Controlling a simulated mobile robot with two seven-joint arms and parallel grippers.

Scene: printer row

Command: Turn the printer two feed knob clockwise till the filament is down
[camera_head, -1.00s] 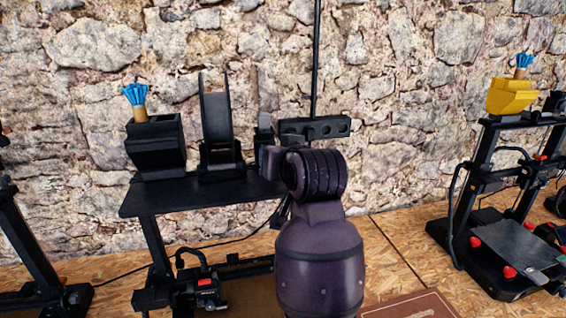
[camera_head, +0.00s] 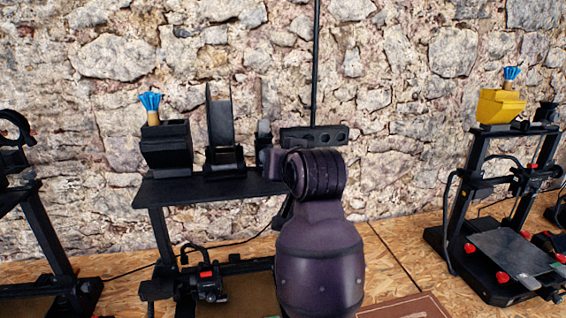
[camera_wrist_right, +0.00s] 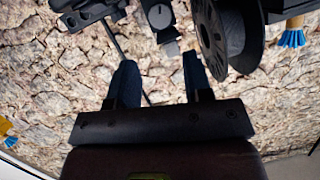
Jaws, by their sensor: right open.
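The middle black printer (camera_head: 208,190) stands behind my right arm in the head view. A dark knob (camera_wrist_right: 160,15) with a light pointer mark shows at the top of the right wrist view, apart from my fingers. My right gripper (camera_wrist_right: 160,80) is open, its two fingers spread below the knob in the picture, with nothing between them but wall behind. In the head view the right arm hides its fingers and the knob. The filament's position cannot be made out. My left gripper is not in view.
A black spool (camera_head: 221,130) and a bin with a blue brush (camera_head: 150,101) sit on the middle printer's top shelf. A printer with a yellow bin (camera_head: 500,106) stands at right, another black one (camera_head: 50,235) at left. A stone wall rises behind. Bare chipboard (camera_head: 385,250) separates the printers.

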